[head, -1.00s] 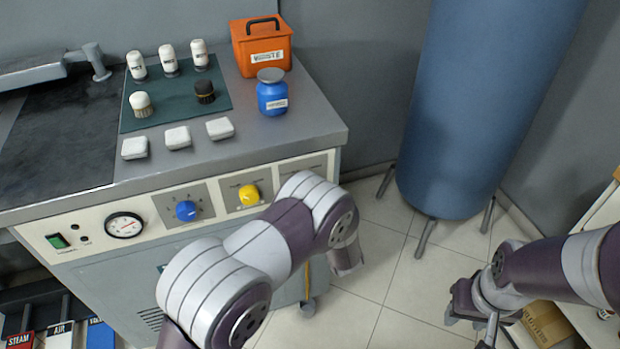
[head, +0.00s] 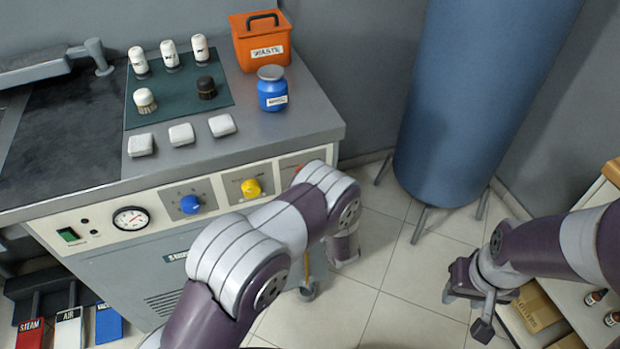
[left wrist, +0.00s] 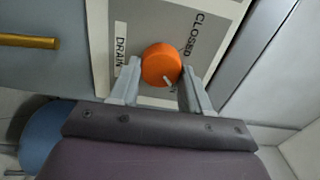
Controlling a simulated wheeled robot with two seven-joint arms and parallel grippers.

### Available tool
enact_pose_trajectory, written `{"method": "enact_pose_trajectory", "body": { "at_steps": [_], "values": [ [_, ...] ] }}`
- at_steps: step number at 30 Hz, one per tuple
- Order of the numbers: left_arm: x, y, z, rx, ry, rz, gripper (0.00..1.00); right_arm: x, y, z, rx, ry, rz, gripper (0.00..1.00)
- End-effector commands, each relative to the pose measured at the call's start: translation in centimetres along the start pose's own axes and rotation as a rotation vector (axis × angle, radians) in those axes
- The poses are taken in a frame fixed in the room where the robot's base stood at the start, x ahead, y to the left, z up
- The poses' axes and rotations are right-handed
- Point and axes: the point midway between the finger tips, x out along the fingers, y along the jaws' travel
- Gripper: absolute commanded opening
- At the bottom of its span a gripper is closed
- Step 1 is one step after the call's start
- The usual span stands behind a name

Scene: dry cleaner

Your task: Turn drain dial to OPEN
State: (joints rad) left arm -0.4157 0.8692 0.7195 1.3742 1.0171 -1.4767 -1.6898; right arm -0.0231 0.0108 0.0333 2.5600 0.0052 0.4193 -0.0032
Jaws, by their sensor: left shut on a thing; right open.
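The orange drain dial (left wrist: 160,60) sits on a light panel (left wrist: 140,20) in the left wrist view. The word CLOSED is printed beside it on the right, and DRAIN on a white label at its left. A short white mark shows on the dial's lower right part. My left gripper (left wrist: 161,72) has its two fingers on either side of the dial and is shut on it. In the head view my left arm hides this gripper and most of the dial. My right gripper (head: 470,308) is open and empty, above the floor at the right.
The machine's front panel carries a blue knob (head: 189,204), a yellow knob (head: 251,188) and a gauge (head: 131,218). On its top stand an orange waste bin (head: 262,42), a blue jar (head: 271,90) and several bottles. A blue cylinder (head: 475,110) stands behind. Shelves with a cardboard box (head: 536,306) are at right.

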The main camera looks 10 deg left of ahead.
Motion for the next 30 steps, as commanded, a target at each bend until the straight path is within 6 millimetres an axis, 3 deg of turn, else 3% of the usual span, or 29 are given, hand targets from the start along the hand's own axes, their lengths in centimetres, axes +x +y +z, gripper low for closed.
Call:
{"method": "enact_pose_trajectory", "body": {
  "at_steps": [19, 20, 22, 30],
  "values": [
    [-0.04, 0.14, 0.00, 0.051, 0.001, 0.002, 0.17, -0.21, 0.00, -0.02, 0.000, 0.000, 0.000, 0.43],
    [-0.04, 0.14, 0.00, 0.051, 0.001, 0.002, 0.50, -0.21, 0.00, -0.02, 0.000, 0.000, 0.000, 0.43],
    [-0.04, 0.13, 0.00, 0.050, 0.001, 0.002, 0.71, -0.21, 0.00, -0.03, 0.000, 0.000, 0.000, 0.43],
    [-0.06, 0.07, -0.01, 0.049, 0.001, 0.001, 0.71, -0.22, 0.00, -0.03, 0.000, 0.000, 0.000, 0.43]
  ]
}}
